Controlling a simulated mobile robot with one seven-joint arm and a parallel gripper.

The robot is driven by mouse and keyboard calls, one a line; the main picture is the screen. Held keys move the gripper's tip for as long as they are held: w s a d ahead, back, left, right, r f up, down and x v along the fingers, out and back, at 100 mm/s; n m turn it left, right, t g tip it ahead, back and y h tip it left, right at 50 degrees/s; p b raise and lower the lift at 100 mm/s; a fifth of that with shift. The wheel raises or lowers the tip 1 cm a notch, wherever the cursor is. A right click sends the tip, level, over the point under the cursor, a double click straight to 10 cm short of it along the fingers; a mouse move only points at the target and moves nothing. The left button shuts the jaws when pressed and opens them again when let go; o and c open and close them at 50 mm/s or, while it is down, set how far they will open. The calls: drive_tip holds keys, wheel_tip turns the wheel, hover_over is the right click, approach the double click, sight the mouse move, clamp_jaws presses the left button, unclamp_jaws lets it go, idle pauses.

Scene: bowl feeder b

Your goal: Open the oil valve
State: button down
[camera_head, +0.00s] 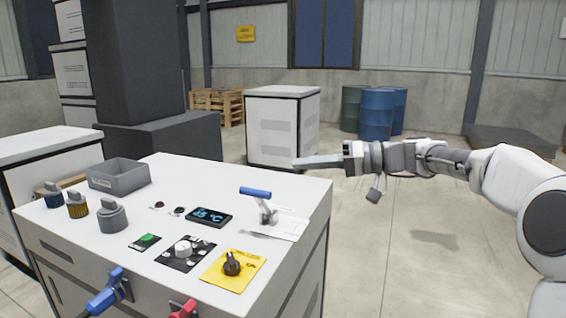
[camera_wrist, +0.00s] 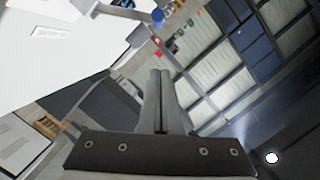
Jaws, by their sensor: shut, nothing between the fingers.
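A lever valve with a blue handle (camera_head: 255,192) and a grey metal body stands on the white cabinet top, beside a small white label plate whose text I cannot read. Its handle lies roughly level. A second blue-handled lever (camera_head: 117,280) and a red-handled one (camera_head: 183,309) are on the cabinet's front face. No readable label shows which one is the oil valve. My gripper (camera_head: 297,163) is shut and empty, above and to the right of the standing lever, and touches nothing.
Open floor lies right of the cabinet.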

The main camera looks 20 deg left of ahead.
drive_tip(key=d, duration=0.2)
drive_tip(key=shift+d+r, duration=0.25)
drive_tip(key=shift+d, duration=0.05)
drive_tip(key=s+d+f+m+t+h, duration=0.1)
drive_tip(key=s+d+f+m+h, duration=0.15)
drive_tip(key=s+h, duration=0.2)
drive_tip(key=s+d+f+m+t+h, duration=0.1)
drive_tip(key=s+d+f+h, duration=0.15)
drive_tip(key=s, duration=0.35)
drive_tip(key=s+d+f+m+t+h, duration=0.3)
drive_tip(key=s+d+f+h, duration=0.15)
drive_tip(key=s+d, duration=0.6)
drive_tip(key=s+d+f+m+t+h, duration=0.25)
drive_tip(key=s+d+f+h, duration=0.2)
drive_tip(key=s+d, duration=0.6)
wheel_tip(320, 180, up, 21)
drive_tip(key=d+p, duration=0.1)
drive_tip(key=p, duration=1.9)
drive_tip(key=shift+w+f, duration=0.15)
drive_tip(key=shift+w, duration=0.2)
drive_tip(key=shift+a, duration=0.1)
